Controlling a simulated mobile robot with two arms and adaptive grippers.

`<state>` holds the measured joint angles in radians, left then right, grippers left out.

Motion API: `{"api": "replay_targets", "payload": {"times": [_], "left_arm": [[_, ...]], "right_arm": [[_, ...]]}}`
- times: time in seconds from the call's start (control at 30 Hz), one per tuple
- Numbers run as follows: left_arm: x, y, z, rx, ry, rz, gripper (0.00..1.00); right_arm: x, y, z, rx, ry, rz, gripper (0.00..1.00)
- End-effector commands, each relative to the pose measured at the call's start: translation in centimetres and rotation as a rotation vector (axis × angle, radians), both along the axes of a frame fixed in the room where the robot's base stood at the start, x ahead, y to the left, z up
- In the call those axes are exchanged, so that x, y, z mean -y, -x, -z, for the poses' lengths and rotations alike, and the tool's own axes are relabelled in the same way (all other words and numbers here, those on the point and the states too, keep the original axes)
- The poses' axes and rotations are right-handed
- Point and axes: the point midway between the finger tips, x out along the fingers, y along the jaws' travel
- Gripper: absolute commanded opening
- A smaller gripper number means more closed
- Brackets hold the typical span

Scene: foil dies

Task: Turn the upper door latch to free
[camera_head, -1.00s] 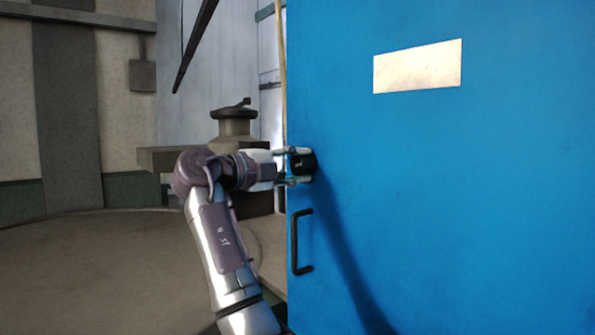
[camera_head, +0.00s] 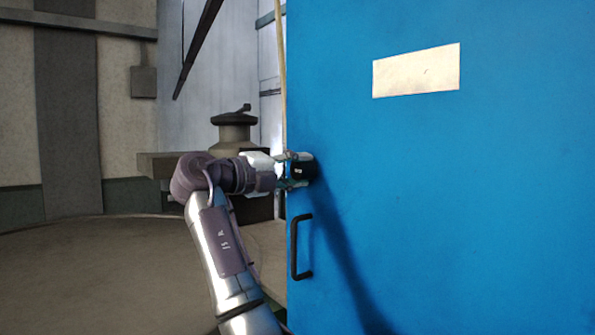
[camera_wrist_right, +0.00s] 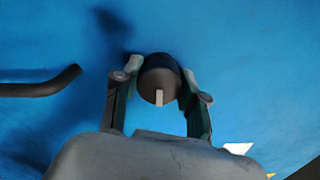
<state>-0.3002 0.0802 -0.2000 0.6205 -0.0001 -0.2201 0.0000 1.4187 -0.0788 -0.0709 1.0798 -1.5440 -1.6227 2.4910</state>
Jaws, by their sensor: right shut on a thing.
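The blue door (camera_head: 450,200) fills the right half of the head view. The upper door latch is a dark round knob (camera_head: 304,169) near the door's left edge. In the right wrist view the same knob (camera_wrist_right: 160,82) shows a pale mark on its face. My right gripper (camera_head: 296,170) is shut on the knob, with one finger on each side of it; its fingers also show in the wrist view. My left gripper is not in view.
A black bar handle (camera_head: 297,247) is fixed to the door below the knob. A blank pale plate (camera_head: 416,70) is higher on the door. A brown machine part (camera_head: 234,130) stands behind my arm. Round brown flooring (camera_head: 90,270) lies at left.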

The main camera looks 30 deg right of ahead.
Motion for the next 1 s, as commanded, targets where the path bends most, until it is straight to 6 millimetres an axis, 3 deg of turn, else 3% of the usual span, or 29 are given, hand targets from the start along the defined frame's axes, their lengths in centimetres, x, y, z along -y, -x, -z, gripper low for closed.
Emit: {"api": "replay_targets", "payload": {"times": [0.07, 0.1, 0.2, 0.63, 1.0], "left_arm": [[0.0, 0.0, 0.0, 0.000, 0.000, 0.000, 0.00], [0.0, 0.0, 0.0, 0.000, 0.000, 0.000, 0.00], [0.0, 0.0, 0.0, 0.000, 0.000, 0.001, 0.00], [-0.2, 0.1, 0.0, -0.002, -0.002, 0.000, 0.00], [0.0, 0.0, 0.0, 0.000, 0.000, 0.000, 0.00]], "right_arm": [[0.0, 0.0, 0.0, 0.002, -0.001, 0.001, 0.07], [0.0, 0.0, 0.0, 0.002, -0.001, 0.001, 0.49], [0.0, 0.0, 0.0, 0.002, -0.001, 0.001, 0.65], [-0.8, 0.0, 0.0, 0.000, -0.001, -0.001, 0.67], [-8.1, 0.6, 0.0, 0.000, 0.001, -0.002, 0.67]]}}
